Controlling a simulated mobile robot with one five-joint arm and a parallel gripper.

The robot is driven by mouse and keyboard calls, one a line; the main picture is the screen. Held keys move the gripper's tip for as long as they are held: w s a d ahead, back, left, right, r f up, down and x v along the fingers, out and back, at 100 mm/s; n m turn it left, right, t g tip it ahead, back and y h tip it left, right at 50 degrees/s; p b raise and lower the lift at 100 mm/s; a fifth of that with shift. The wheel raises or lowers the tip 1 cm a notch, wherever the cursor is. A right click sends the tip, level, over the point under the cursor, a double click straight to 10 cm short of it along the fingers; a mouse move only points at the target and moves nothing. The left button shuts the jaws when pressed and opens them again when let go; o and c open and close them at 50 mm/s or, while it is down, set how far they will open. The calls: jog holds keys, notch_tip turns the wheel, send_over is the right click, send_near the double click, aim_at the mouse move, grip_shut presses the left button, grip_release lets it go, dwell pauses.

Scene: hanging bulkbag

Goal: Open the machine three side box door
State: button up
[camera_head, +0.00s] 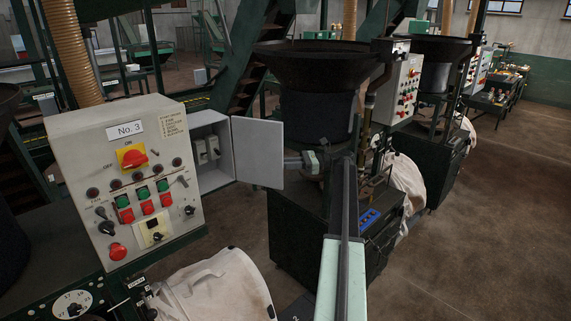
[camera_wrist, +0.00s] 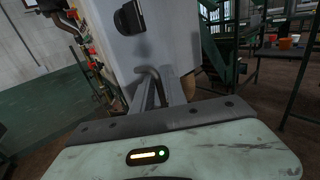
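The No. 3 machine's control panel (camera_head: 125,180) stands at the left in the head view. The grey side box (camera_head: 212,150) is on its right side. In the wrist view a grey panel (camera_wrist: 165,40), seemingly the door's outer face, with a black latch (camera_wrist: 130,17), is close ahead of my fingers (camera_wrist: 158,92). Their opening is unclear.
A dark hopper machine (camera_head: 315,95) stands behind my arm. A white bulk bag (camera_head: 215,290) is below the panel, and another (camera_head: 405,180) hangs right of the hopper. Open brown floor (camera_head: 490,220) lies to the right.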

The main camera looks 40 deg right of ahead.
jog(key=shift+w+a, duration=0.15)
jog(key=shift+a, duration=0.05)
jog(key=v, duration=0.7)
jog(key=shift+s+d, duration=0.25)
jog(key=shift+d, duration=0.05)
jog(key=shift+s, duration=0.1)
